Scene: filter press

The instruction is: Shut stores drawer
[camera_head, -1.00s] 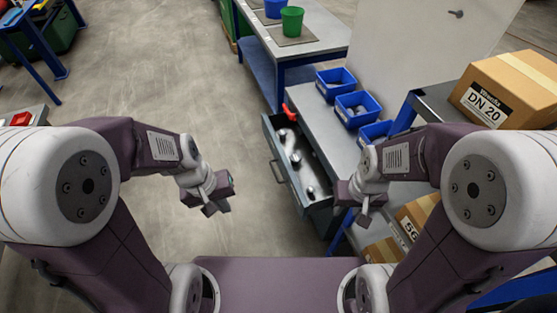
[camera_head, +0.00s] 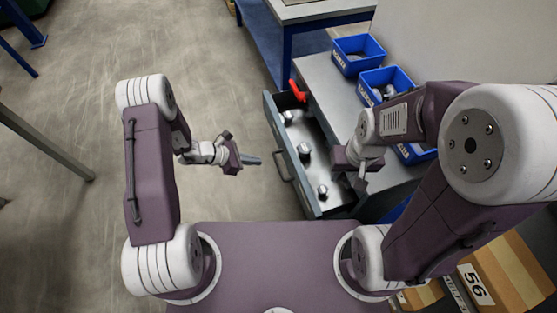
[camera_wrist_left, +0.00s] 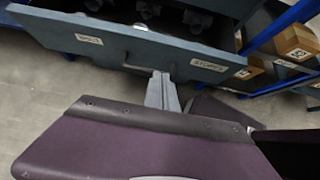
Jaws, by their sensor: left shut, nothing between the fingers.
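The stores drawer (camera_head: 292,160) is grey-blue and stands open, pulled out to the left from under the grey bench top. Its front carries a bar handle (camera_head: 281,166). In the left wrist view the drawer front (camera_wrist_left: 180,57) spans the top, with a "STORES" label on the right and the handle (camera_wrist_left: 128,64) near the middle. My left gripper (camera_head: 258,160) is shut and empty, in front of the drawer front, its tips near the handle; contact is unclear. My right gripper (camera_head: 362,186) hangs by the drawer's right side, its jaw state unclear.
Metal fittings and a red-handled part (camera_head: 298,92) lie in the drawer. Blue bins (camera_head: 385,78) stand on the bench top (camera_head: 335,95). Cardboard boxes (camera_head: 500,275) sit at the lower right. The floor left of the drawer is clear.

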